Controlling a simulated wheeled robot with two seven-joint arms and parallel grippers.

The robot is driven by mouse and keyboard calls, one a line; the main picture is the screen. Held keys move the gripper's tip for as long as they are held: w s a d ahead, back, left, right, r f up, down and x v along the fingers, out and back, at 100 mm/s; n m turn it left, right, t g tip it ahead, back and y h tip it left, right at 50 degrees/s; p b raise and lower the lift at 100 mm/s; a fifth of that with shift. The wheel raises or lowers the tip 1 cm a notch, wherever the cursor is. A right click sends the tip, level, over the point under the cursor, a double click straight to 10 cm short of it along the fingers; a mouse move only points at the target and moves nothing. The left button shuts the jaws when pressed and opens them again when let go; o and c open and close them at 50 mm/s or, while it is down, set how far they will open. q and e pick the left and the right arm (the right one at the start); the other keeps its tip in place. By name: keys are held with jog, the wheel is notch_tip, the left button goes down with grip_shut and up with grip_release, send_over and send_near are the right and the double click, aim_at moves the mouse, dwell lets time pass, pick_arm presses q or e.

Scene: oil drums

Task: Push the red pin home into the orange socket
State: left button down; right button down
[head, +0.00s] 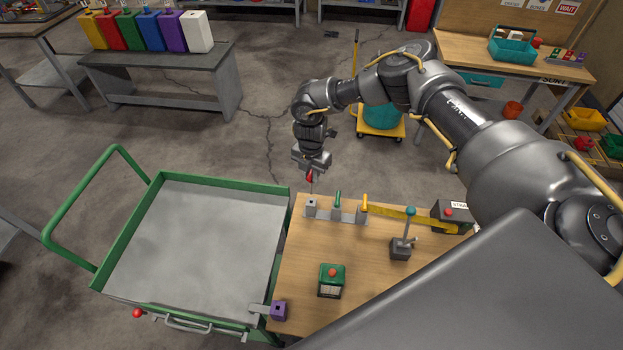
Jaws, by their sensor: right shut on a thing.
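My right gripper (311,171) hangs above the table's far left corner, shut on the red pin (310,178). The pin's red head shows at the fingertips. Its thin shaft points down toward the leftmost grey block (311,205) of a small rack. I cannot tell whether the shaft's tip is above the block or inside its hole. The rack also holds a green pin (337,199) and a yellow pin (364,203). I see no clearly orange socket. A purple socket block (279,310) sits at the table's left edge. My left gripper is not in view.
A green-framed cart (195,245) with an empty grey top adjoins the table's left side.

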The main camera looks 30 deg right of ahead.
notch_tip(320, 180, up, 10)
jog(key=shift+r, duration=0.2)
dwell(0.6)
